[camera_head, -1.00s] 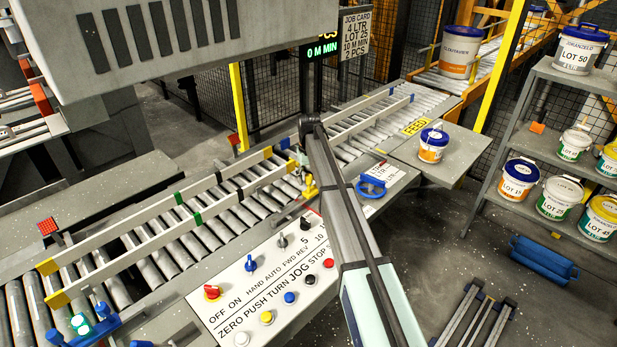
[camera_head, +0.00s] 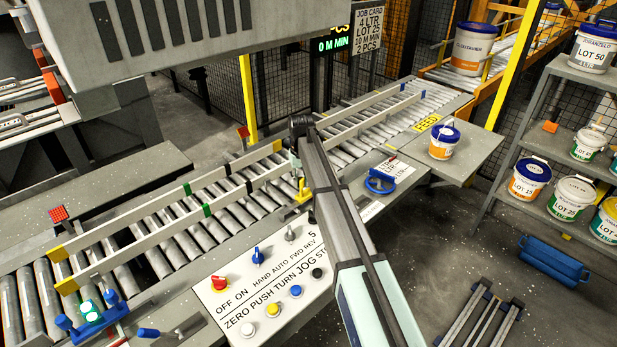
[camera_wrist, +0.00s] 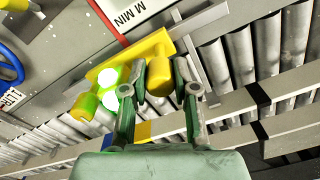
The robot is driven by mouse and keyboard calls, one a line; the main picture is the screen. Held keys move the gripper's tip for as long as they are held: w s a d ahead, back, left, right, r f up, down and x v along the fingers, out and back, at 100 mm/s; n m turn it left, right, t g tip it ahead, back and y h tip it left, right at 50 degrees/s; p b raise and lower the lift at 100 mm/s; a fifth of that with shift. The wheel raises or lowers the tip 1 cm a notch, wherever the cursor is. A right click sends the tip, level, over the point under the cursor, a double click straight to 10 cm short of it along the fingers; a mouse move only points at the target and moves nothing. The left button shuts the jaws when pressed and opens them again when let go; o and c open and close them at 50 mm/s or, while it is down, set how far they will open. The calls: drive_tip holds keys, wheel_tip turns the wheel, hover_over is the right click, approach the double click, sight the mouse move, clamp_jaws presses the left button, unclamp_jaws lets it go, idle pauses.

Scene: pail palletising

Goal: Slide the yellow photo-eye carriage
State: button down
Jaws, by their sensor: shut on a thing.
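The yellow photo-eye carriage (camera_head: 303,190) sits at the near side rail of the roller conveyor, beyond the control panel. In the wrist view its yellow body (camera_wrist: 135,62) lies tilted across the picture, with bright green-white lights glowing on it. My gripper (camera_wrist: 160,85) has its two fingers closed around a yellow knob-like part of the carriage. In the head view my arm reaches down to the carriage, and my gripper (camera_head: 299,168) is small and partly hidden by the arm.
The control panel (camera_head: 265,285) with knobs and buttons lies in front of the conveyor. A blue handwheel (camera_head: 380,181) is right of the carriage. A pail (camera_head: 444,142) stands on the side table. Guide rails (camera_head: 150,230) run along the rollers. A shelf with several pails stands right.

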drive_tip(key=shift+w+d, duration=0.2)
drive_tip(key=shift+d, duration=0.05)
drive_tip(key=c, duration=0.9)
unclamp_jaws()
wheel_tip(320, 180, up, 12)
